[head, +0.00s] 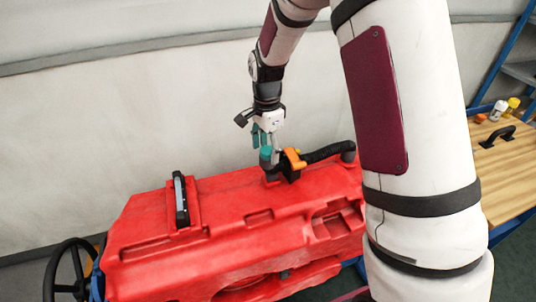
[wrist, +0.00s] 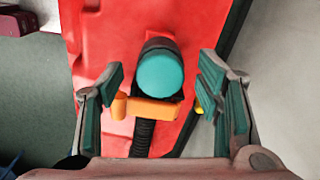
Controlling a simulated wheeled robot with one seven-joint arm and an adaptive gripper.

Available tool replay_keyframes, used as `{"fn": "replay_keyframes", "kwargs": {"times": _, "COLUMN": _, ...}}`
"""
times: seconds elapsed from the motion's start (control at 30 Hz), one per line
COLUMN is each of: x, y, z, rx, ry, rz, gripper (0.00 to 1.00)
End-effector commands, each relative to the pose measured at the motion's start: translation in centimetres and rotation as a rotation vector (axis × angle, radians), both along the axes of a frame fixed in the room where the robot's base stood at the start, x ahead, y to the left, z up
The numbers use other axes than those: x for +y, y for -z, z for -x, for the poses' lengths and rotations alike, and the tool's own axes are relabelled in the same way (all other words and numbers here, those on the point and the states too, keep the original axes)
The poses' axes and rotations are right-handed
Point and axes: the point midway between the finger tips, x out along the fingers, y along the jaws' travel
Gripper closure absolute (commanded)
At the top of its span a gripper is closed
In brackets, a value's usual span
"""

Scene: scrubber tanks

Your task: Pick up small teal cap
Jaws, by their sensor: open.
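The small teal cap (wrist: 160,73) is a round disc on top of a dark upright fitting on the red tank (head: 250,204). In the head view the cap (head: 266,153) shows just under my gripper, partly hard to separate from the teal finger pads. My gripper (wrist: 163,98) is open, with its teal-padded fingers apart on the left and right of the cap in the wrist view. It holds nothing. In the head view my gripper (head: 265,137) points down from above the fitting. I cannot tell the exact height between fingertips and cap.
An orange valve handle (wrist: 153,111) and a black ribbed hose (head: 325,152) adjoin the fitting. A black latch (head: 181,199) stands on the tank's left. A wooden-topped bench (head: 505,165) with small bottles is at the right. A pale wall lies behind the tank.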

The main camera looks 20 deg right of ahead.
Motion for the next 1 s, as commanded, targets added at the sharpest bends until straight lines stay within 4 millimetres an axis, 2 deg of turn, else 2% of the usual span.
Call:
{"fn": "replay_keyframes", "kwargs": {"times": 0.07, "x": 0.0, "y": 0.0, "z": 0.0, "rx": 0.0, "ry": 0.0, "rz": 0.0, "gripper": 0.41}}
{"fn": "replay_keyframes", "kwargs": {"times": 0.1, "x": 0.0, "y": 0.0, "z": 0.0, "rx": 0.0, "ry": 0.0, "rz": 0.0, "gripper": 0.45}}
{"fn": "replay_keyframes", "kwargs": {"times": 0.27, "x": 0.0, "y": 0.0, "z": 0.0, "rx": 0.0, "ry": 0.0, "rz": 0.0, "gripper": 0.81}}
{"fn": "replay_keyframes", "kwargs": {"times": 0.3, "x": 0.0, "y": 0.0, "z": 0.0, "rx": 0.0, "ry": 0.0, "rz": 0.0, "gripper": 0.84}}
{"fn": "replay_keyframes", "kwargs": {"times": 0.73, "x": 0.0, "y": -0.4, "z": -0.1, "rx": -0.001, "ry": 0.0, "rz": 0.001, "gripper": 0.84}}
{"fn": "replay_keyframes", "kwargs": {"times": 0.87, "x": 0.0, "y": -1.3, "z": -0.2, "rx": -0.003, "ry": -0.001, "rz": 0.0, "gripper": 0.84}}
{"fn": "replay_keyframes", "kwargs": {"times": 1.0, "x": 0.0, "y": -3.0, "z": -0.3, "rx": -0.005, "ry": -0.002, "rz": 0.0, "gripper": 0.84}}
